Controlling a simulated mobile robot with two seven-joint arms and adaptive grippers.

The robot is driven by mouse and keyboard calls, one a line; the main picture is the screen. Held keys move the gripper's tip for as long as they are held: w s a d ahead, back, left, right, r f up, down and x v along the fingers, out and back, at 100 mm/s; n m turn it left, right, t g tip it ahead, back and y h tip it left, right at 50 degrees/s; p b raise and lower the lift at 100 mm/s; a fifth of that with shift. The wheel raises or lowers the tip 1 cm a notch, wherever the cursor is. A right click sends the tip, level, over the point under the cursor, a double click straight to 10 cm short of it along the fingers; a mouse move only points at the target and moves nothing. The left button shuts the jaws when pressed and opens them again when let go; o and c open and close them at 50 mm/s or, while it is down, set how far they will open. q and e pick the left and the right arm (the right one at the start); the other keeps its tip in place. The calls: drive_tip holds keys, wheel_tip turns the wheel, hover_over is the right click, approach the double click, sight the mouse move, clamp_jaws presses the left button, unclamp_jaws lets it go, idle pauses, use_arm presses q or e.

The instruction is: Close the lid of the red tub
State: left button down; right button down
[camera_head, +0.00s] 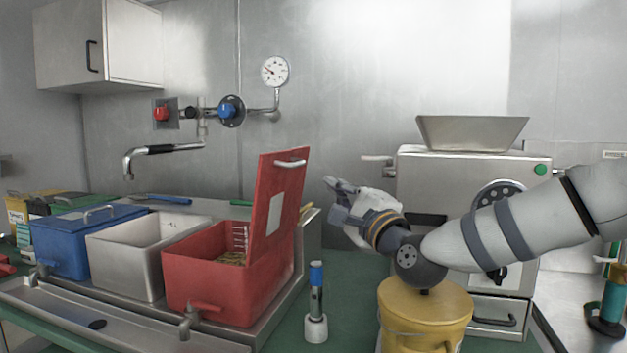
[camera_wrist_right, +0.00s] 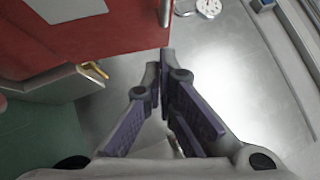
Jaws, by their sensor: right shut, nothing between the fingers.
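The red tub (camera_head: 225,293) stands at the right end of a row of tubs on the metal counter. Its red lid (camera_head: 262,210) stands upright and open on the tub's right side, with a white handle (camera_head: 290,163) and a white label. Brownish contents show inside the tub. My right gripper (camera_head: 328,182) is just right of the lid, apart from it, with its fingers pointing left. In the right wrist view the lid (camera_wrist_right: 110,28) fills the upper left, and the shut, empty fingertips (camera_wrist_right: 160,62) are near its edge. My left gripper is not in view.
A white tub (camera_head: 125,262) and a closed blue tub (camera_head: 75,245) stand left of the red one. A blue-capped tool (camera_head: 316,290) stands in front, and a yellow container (camera_head: 425,312) is below my right arm. The grinder (camera_head: 460,175) is behind the arm.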

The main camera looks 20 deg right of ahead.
drive_tip(key=w+a, duration=0.1)
drive_tip(key=w+a+r, duration=0.2)
drive_tip(key=shift+w+a, duration=0.15)
drive_tip(key=shift+w, duration=0.25)
drive_tip(key=shift+w, duration=0.1)
